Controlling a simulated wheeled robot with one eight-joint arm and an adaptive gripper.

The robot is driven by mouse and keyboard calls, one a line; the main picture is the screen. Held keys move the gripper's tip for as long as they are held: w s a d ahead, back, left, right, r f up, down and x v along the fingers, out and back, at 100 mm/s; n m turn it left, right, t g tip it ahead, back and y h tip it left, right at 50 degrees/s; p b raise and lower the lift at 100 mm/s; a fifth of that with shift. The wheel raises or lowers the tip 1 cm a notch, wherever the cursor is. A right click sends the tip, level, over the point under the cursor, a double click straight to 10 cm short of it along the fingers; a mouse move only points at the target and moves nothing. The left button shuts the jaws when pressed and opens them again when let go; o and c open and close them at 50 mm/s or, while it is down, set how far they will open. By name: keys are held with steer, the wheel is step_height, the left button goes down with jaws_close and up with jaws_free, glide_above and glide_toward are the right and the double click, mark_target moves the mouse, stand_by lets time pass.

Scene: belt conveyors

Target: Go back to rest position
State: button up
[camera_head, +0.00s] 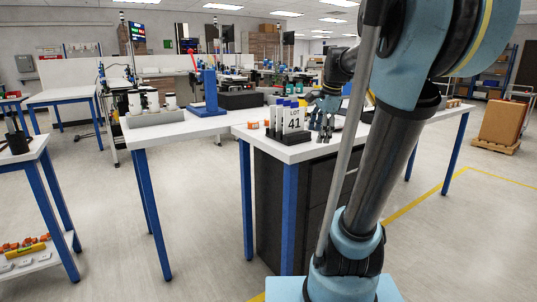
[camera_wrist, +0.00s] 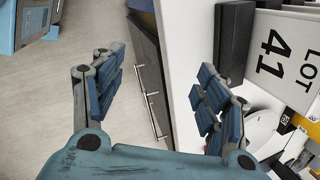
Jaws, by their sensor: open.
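My gripper (camera_head: 325,118) is beside the white LOT 41 card (camera_head: 293,120), above the right-hand part of the white table (camera_head: 313,152). In the wrist view my gripper (camera_wrist: 158,80) is open and empty, its two blue padded fingers wide apart. The gap between them looks down on the table's edge, a dark drawer cabinet (camera_wrist: 152,80) and the floor. The LOT 41 card (camera_wrist: 284,58) is just right of the right finger there. My arm crosses the right of the head view and hides part of the table.
Blue-capped tubes (camera_head: 280,115) stand at the card, with small orange items (camera_head: 253,125) to their left. A blue press with a red handle (camera_head: 208,92) and a grey tray of white containers (camera_head: 155,117) stand on the left table. Open floor (camera_head: 95,190) lies at left.

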steer(key=s+f+n+h, duration=0.1)
steer(key=s+f+n, duration=1.4)
steer(key=s+f, duration=0.7)
steer(key=shift+s+d+f+n+g+h, duration=0.2)
steer(key=shift+s+n+g+h, duration=0.15)
steer(key=shift+s, duration=0.4)
steer(key=shift+w+f, duration=0.2)
steer(key=shift+w, duration=0.25)
